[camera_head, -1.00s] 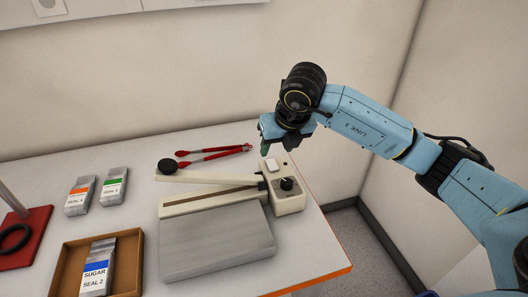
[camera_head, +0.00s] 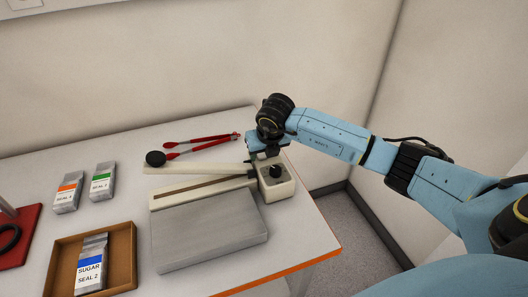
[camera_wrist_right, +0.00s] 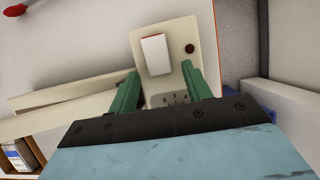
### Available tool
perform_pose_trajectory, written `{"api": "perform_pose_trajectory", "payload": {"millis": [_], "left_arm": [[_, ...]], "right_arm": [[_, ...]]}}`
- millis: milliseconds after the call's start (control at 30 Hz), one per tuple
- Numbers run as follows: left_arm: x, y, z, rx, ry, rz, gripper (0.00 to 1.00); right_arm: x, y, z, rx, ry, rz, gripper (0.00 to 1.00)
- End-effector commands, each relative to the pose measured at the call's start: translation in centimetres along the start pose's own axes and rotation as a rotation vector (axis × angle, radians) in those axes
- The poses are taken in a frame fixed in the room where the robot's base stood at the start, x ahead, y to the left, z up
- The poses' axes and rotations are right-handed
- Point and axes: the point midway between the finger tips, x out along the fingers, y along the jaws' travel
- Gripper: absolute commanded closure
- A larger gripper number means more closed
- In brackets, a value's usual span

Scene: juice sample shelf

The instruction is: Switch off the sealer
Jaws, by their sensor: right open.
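The sealer (camera_head: 208,232) lies on the table, with a grey plate in front, a cream bar and a long arm with a black knob at its left end. Its control box (camera_head: 280,191) at the right end carries a black dial. In the right wrist view a white rocker switch (camera_wrist_right: 155,55) with a red edge sits on the box beside a small dark round spot (camera_wrist_right: 189,48). My right gripper (camera_head: 260,150) is at the back of the box. In the wrist view its green fingers (camera_wrist_right: 160,82) are apart over the box, with nothing between them gripped. My left gripper is out of view.
Red tongs (camera_head: 200,145) lie behind the sealer. A wooden tray (camera_head: 124,256) holds a blue-labelled sugar pouch (camera_head: 91,264). A red base (camera_head: 24,236) is at far left.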

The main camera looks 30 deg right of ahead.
Motion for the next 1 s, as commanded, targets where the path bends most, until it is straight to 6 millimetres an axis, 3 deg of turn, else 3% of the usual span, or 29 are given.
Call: {"api": "perform_pose_trajectory", "payload": {"millis": [300, 633, 1000], "left_arm": [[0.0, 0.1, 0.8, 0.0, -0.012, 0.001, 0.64], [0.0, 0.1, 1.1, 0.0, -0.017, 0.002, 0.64], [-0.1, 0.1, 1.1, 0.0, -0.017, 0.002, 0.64]], "right_arm": [[0.2, 0.0, 0.0, -0.001, 0.0, 0.001, 0.52], [0.2, 0.0, 0.0, -0.001, 0.0, 0.001, 0.95], [0.0, 0.0, 0.8, 0.002, 0.17, -0.002, 0.96]]}}
